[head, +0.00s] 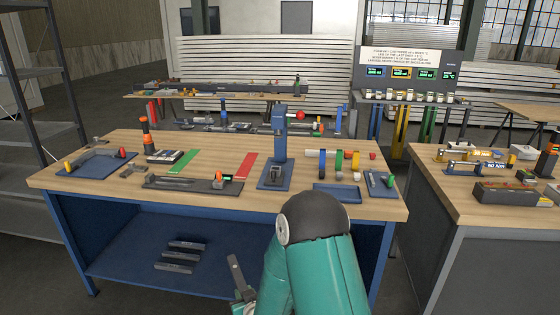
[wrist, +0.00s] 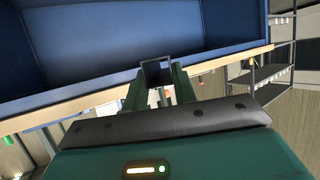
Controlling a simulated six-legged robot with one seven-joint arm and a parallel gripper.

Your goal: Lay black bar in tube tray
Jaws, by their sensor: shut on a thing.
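My gripper (head: 243,302) is low in front of the workbench, partly hidden by my arm in the head view. It is shut on a black bar (head: 236,270), which stands up tilted from the jaws. In the wrist view my gripper (wrist: 158,92) has its two green fingers on either side of the bar, whose dark square end (wrist: 157,71) faces the camera. A shallow blue tray (head: 336,201) lies at the front right of the bench top and looks empty. I cannot tell whether it is the tube tray. The held bar is apart from it.
Several dark bars (head: 180,256) lie on the blue lower shelf (head: 128,263). The wooden bench top (head: 105,190) holds a blue press (head: 279,150), coloured rings (head: 339,162) and fixtures. A second bench (head: 470,208) stands right, with a floor gap between.

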